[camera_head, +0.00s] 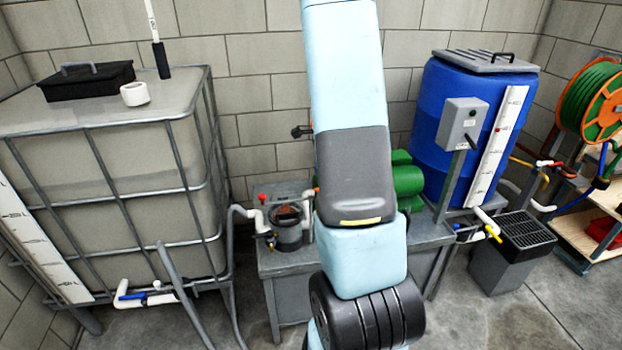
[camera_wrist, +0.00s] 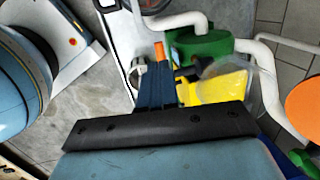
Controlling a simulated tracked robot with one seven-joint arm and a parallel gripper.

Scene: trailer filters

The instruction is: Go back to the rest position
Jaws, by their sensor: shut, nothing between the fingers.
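My gripper (camera_wrist: 157,85) shows in the wrist view as dark blue fingers beyond a black bar. The fingers are shut together with nothing between them. An orange piece (camera_wrist: 159,50) shows right at their tips; I cannot tell whether they touch it. A green housing (camera_wrist: 198,46) with white pipes and a yellow part (camera_wrist: 225,82) behind a clear cover lie close to the right of the fingers. In the head view my arm rises through the middle, and my gripper is not in that view.
In the head view a caged tank (camera_head: 100,165) stands left and a blue barrel (camera_head: 440,130) right. A grey bench (camera_head: 280,262) with a dark filter pot (camera_head: 288,232) stands behind my arm. A grated bin (camera_head: 515,250) and hose reel (camera_head: 590,95) are at right. Front right floor is clear.

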